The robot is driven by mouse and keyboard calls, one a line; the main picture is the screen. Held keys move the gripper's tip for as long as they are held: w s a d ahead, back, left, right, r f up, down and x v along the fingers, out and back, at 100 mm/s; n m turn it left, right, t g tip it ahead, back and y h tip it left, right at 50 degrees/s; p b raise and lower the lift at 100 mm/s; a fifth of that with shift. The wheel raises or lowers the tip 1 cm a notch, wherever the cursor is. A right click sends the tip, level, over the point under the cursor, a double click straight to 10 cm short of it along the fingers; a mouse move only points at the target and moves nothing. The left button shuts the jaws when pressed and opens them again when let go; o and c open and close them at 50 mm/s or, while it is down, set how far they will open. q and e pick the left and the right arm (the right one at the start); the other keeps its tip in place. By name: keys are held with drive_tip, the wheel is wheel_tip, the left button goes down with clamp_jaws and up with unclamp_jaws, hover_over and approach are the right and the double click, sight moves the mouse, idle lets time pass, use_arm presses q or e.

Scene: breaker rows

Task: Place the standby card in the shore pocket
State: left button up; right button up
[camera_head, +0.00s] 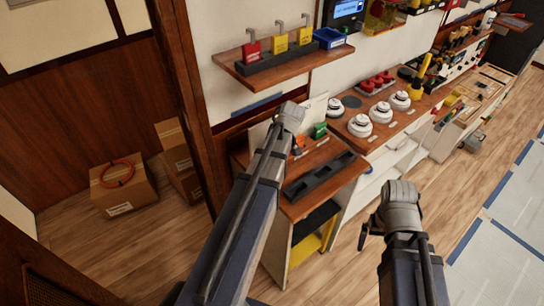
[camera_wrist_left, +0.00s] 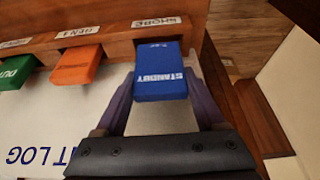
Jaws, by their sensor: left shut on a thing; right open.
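The blue standby card (camera_wrist_left: 160,72) is between the two fingers of my left gripper (camera_wrist_left: 160,105) in the left wrist view, which is shut on it. The card's far end meets the wooden strip just below the shore label (camera_wrist_left: 158,22); I cannot tell whether it is inside the shore pocket. In the head view my left gripper (camera_head: 289,118) is over the small wooden bench, and the blue card is hidden there. My right gripper (camera_head: 392,208) is open and empty, over the floor right of the bench.
An orange card (camera_wrist_left: 78,65) and a green card (camera_wrist_left: 15,72) sit along the same strip. A dark slotted tray (camera_head: 320,178) lies on the bench. A shelf (camera_head: 285,68) with red and yellow tags hangs above. White round devices (camera_head: 360,125) stand on the neighbouring counter.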

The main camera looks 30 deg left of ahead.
use_arm(q)
wheel_tip(320, 180, down, 4)
drive_tip(key=b, duration=0.3)
drive_tip(key=shift+a+r, duration=0.1)
drive_tip(key=shift+r, duration=0.1)
drive_tip(key=shift+w+a, duration=0.1)
drive_tip(key=shift+r, duration=0.1)
drive_tip(key=shift+f, duration=0.2)
drive_tip(key=o, duration=1.3)
drive_tip(key=shift+o, duration=0.2)
drive_tip(key=shift+r, duration=0.2)
